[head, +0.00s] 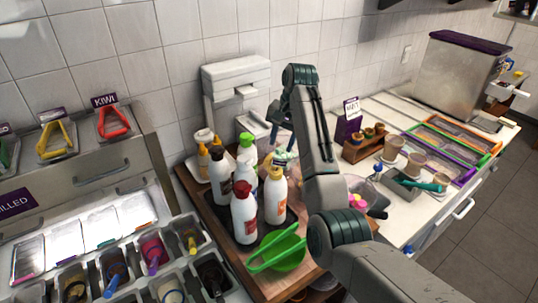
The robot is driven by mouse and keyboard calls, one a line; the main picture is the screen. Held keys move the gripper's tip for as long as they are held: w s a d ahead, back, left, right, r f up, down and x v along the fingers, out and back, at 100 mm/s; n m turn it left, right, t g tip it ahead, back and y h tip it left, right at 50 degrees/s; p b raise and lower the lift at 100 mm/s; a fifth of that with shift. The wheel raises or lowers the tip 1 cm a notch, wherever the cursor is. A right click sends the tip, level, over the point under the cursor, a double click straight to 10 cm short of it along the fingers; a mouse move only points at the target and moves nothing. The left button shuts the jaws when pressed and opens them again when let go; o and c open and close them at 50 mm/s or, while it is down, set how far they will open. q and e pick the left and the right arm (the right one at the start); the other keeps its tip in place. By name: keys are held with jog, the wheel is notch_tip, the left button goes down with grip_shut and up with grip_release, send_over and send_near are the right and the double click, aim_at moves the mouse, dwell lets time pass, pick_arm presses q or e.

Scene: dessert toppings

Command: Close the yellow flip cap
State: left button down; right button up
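A white bottle (275,198) with a yellow cap (275,173) stands upright on the wooden board among several other bottles. My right arm reaches up and bends back down, so my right gripper (284,158) is at the yellow cap, just above or beside it. The fingers are small and partly merged with the cap, so I cannot tell whether they touch it or how far apart they are. Whether the flip lid is up or down is also unclear. My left gripper is not in view.
A red-capped bottle (243,213) stands close on the left, with black-capped (219,178) and green-capped (246,149) bottles behind. A green scoop (281,250) lies in front. Topping tubs fill the lower left. A white dispenser (235,85) stands behind. The right counter holds cups and trays.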

aim_at(270, 154)
notch_tip(270, 154, up, 4)
jog(key=a, duration=0.2)
jog(key=x, duration=0.9)
jog(key=shift+w+f, duration=0.1)
jog(key=shift+f, duration=0.8)
jog(key=shift+w, duration=0.1)
grip_shut()
